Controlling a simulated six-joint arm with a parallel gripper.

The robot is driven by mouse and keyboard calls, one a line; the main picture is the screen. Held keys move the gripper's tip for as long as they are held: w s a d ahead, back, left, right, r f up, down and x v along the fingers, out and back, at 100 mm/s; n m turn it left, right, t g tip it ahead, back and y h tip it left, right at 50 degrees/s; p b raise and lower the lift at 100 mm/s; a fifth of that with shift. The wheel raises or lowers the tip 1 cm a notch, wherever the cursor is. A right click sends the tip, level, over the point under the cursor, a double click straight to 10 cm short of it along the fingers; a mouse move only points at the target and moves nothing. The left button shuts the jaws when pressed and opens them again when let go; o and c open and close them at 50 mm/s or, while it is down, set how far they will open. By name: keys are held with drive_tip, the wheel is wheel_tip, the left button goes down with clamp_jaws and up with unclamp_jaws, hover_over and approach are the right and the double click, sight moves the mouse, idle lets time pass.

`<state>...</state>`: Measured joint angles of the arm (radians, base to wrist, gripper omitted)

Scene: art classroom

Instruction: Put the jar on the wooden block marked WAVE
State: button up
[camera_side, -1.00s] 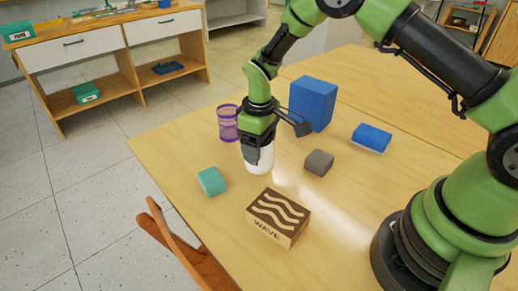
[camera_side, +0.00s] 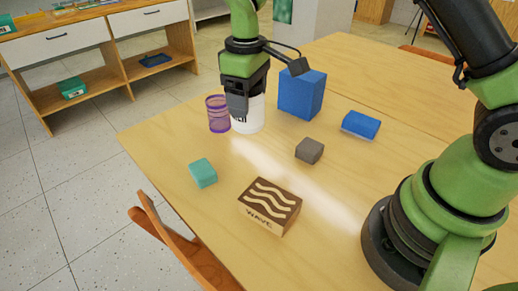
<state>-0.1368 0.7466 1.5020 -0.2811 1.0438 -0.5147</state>
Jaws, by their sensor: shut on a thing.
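The jar appears to be held above the table, behind the WAVE block; how high is hard to tell. The wooden block marked WAVE (camera_side: 270,204) lies on the table near the front, its dark top carved with pale wavy lines. Its top is bare.
A purple mesh cup (camera_side: 217,114) stands just left of the jar. A large blue block (camera_side: 302,94) is right of it. A teal block (camera_side: 203,173), a grey block (camera_side: 309,150) and a blue-and-white block (camera_side: 361,125) lie around. The table (camera_side: 330,215) between them is clear.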

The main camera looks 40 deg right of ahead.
sight(255, 108)
drive_tip(key=s+a+r+n, duration=0.1)
drive_tip(key=s+a+r, duration=0.15)
drive_tip(key=s, duration=0.35)
drive_tip(key=s+a+r, duration=0.1)
drive_tip(key=s+a, duration=0.3)
drive_tip(key=s, duration=0.2)
drive_tip(key=shift+s+a+f, duration=0.1)
drive_tip(key=shift+s+f, duration=0.1)
drive_tip(key=shift+f, duration=2.25)
drive_tip(key=shift+s+f, duration=0.2)
drive_tip(key=shift+f, duration=2.2)
drive_tip(key=shift+f, duration=0.1)
drive_tip(key=o, duration=1.1)
